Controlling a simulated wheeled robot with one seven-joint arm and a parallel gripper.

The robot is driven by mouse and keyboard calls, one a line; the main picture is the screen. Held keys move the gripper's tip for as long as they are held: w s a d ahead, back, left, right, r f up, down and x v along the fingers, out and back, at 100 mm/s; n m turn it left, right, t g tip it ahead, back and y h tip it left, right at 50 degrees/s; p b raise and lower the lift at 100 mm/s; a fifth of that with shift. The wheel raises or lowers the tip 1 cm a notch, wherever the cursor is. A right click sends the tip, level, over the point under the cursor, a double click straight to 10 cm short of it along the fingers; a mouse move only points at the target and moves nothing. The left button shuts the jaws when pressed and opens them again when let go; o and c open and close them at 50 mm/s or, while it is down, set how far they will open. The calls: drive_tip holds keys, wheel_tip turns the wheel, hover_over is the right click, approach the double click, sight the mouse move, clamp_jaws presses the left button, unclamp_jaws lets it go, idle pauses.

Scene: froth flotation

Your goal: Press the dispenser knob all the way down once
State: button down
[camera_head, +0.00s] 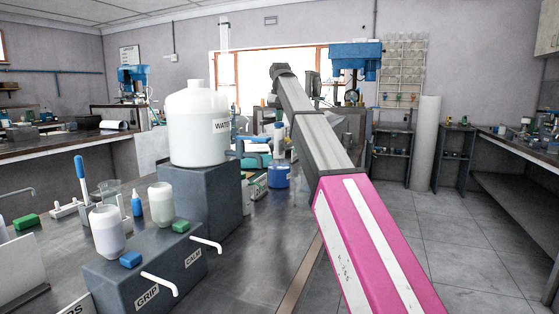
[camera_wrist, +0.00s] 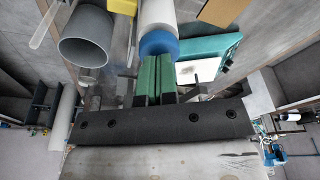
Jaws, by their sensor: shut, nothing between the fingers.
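A dispenser bottle with a blue body (camera_head: 279,177) stands on the bench in the head view, just right of the grey block. A pale upright part rises above it, partly hidden by clutter and my arm. In the wrist view, a white cylinder (camera_wrist: 158,12) with a blue collar (camera_wrist: 159,45) lies just beyond my fingertips; I take it for the dispenser's upper part. My gripper (camera_wrist: 155,62) has its green fingers shut together, with nothing between them. The fingertips overlap the collar's near edge in the picture; I cannot tell if they touch. My gripper is not clearly visible in the head view.
A large white water jug (camera_head: 198,130) stands on a grey block (camera_head: 205,200). A dark box with spouts (camera_head: 150,270) stands at front left. In the wrist view, a grey tube (camera_wrist: 88,33) is left of the collar and a teal object (camera_wrist: 210,55) right.

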idle(0.3)
drive_tip(key=shift+r, duration=2.35)
wheel_tip(320, 180, up, 6)
